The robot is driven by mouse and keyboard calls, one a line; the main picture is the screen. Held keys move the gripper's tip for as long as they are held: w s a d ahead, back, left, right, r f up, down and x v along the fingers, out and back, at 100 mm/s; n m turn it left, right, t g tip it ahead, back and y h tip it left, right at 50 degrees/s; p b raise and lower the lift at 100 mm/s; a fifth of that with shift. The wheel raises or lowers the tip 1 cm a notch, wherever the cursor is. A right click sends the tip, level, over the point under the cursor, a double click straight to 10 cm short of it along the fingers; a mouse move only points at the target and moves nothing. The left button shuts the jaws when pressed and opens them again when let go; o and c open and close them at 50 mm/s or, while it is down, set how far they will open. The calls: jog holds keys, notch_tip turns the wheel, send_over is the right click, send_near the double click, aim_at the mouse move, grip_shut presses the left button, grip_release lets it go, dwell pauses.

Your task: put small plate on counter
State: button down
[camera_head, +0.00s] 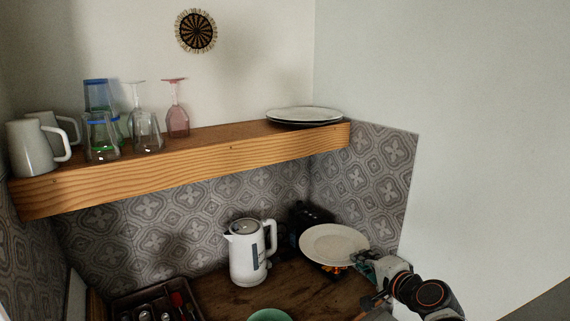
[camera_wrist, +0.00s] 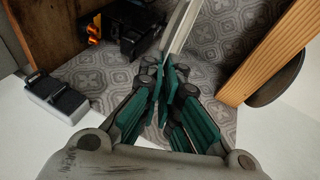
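A cream-white plate (camera_head: 334,244), likely the small plate, is held tilted above the back right of the wooden counter (camera_head: 216,298). My gripper (camera_head: 362,259) is at its right edge in the head view. In the wrist view the plate (camera_wrist: 183,25) shows nearly edge-on, its rim running down between the teal fingers of my gripper (camera_wrist: 168,85). The fingers are closed on the rim. The plate hides part of the counter and a dark item beneath it.
A white kettle (camera_head: 247,252) stands left of the plate, with a black appliance (camera_head: 306,216) behind. A cutlery tray (camera_head: 157,302) and a green bowl (camera_head: 270,315) are nearer. The wooden shelf (camera_head: 190,165) above bears glasses, mugs and stacked plates (camera_head: 304,115). Some counter front right is clear.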

notch_tip(320, 180, down, 13)
jog(key=b, duration=1.1)
jog(key=shift+r, duration=0.2)
